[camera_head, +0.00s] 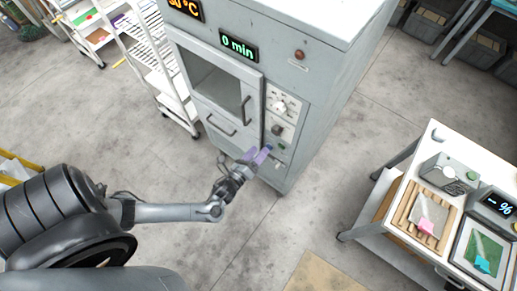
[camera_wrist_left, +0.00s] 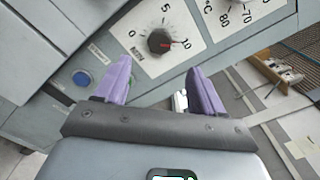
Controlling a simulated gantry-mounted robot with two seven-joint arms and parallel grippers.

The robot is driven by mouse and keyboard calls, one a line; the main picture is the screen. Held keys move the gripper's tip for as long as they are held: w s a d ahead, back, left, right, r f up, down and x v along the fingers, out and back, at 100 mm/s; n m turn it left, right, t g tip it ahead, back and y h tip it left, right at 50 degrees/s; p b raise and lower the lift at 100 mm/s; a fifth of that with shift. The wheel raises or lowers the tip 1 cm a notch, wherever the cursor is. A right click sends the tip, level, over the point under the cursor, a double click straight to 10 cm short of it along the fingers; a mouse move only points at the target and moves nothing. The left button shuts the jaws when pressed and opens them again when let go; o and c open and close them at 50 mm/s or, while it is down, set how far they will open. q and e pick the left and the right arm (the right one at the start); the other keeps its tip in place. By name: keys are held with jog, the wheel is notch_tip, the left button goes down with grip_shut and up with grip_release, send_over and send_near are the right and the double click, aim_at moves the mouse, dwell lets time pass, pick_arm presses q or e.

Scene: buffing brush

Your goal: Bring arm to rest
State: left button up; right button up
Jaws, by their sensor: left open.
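My left arm reaches from the lower left in the head view. Its gripper (camera_head: 258,157) has purple fingers and is near the lower front of a grey oven-like cabinet (camera_head: 318,110). In the left wrist view the two purple fingers of the left gripper (camera_wrist_left: 160,82) stand apart with nothing between them. Beyond them is the cabinet's panel with a black timer knob (camera_wrist_left: 160,42) and a blue button (camera_wrist_left: 82,78). I cannot tell whether a finger touches the panel. My right gripper is not in view.
The cabinet's door (camera_head: 215,90) looks shut, and a display reads "0 min" (camera_head: 238,46). A white rack (camera_head: 160,75) stands left of it. At the right a white table (camera_head: 447,140) holds a slatted wooden board (camera_head: 419,215) and devices. Bare concrete floor lies between.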

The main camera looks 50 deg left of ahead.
pick_arm(q)
jog(key=s+d+r+n+g+h+p, duration=0.1)
jog(key=s+d+r+n+g+p, duration=0.25)
jog(key=r+n, duration=0.3)
jog(key=s+d+r+n+g+h+p, duration=0.1)
jog(key=s+d+r+n+g+p, duration=0.1)
jog(key=d+r+n+g, duration=0.35)
jog(key=s+r+n+g+h, duration=0.1)
jog(key=s+r+n+g, duration=0.4)
jog(key=s+n, duration=0.4)
jog(key=shift+s+d+n+h, duration=0.3)
jog(key=shift+s+n, duration=0.05)
jog(key=shift+n, duration=0.55)
